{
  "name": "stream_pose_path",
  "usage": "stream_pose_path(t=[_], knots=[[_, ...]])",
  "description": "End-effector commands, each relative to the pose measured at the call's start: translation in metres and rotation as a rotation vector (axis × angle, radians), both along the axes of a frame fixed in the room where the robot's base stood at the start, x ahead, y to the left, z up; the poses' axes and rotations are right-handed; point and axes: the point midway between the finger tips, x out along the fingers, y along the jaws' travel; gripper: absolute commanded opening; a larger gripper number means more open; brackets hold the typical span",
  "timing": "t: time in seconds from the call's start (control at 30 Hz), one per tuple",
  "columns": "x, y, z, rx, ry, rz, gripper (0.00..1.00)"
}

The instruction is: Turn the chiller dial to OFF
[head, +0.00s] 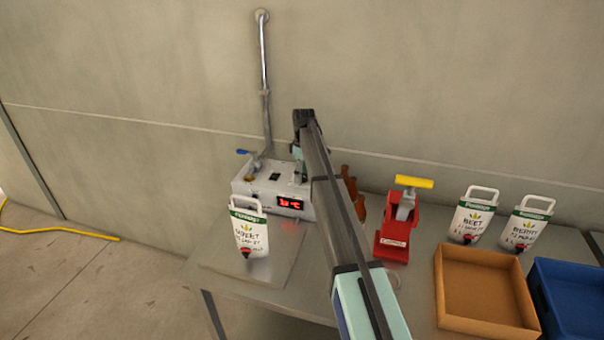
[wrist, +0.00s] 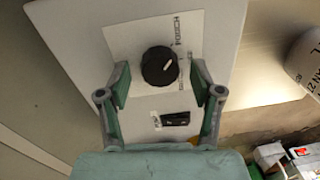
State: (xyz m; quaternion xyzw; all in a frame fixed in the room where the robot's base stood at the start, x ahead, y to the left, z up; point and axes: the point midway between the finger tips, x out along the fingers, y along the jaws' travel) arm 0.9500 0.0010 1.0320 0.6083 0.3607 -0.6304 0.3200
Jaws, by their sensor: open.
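The chiller (head: 262,186) is a pale box with a red lit display, standing on the metal table against the wall. In the wrist view its light top panel (wrist: 120,35) fills the middle. The round black dial (wrist: 156,70) sits on a white label there, its white pointer mark aimed up and right. The label's print beside it is too small to read surely. My gripper (wrist: 160,72) is open, with one finger on each side of the dial and gaps visible; depth to the dial is hard to judge. In the head view my arm hides the dial.
A black switch (wrist: 175,118) lies just below the dial. A white pouch (head: 248,235) stands in front of the chiller. To the right are brown bottles (head: 354,192), a red press (head: 393,238), two more pouches, a cardboard tray (head: 440,285) and a blue crate (head: 570,300).

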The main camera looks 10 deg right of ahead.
Motion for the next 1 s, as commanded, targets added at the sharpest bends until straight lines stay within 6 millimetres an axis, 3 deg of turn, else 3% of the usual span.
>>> stream_pose_path(t=[0.03, 0.07, 0.2, 0.23, 0.67, 1.0], knots=[[0.0000, 0.0000, 0.0000, 0.000, 0.000, 0.000, 0.65], [0.0000, 0.0000, 0.0000, 0.000, 0.000, 0.000, 0.58], [0.0000, 0.0000, 0.0000, 0.000, 0.000, 0.000, 0.09], [0.0000, 0.0000, 0.0000, 0.000, 0.000, 0.000, 0.05], [-0.0003, -0.0001, -0.0015, 0.001, 0.002, -0.052, 0.05], [-0.0003, -0.0007, -0.0031, 0.001, 0.003, -0.281, 0.05]])
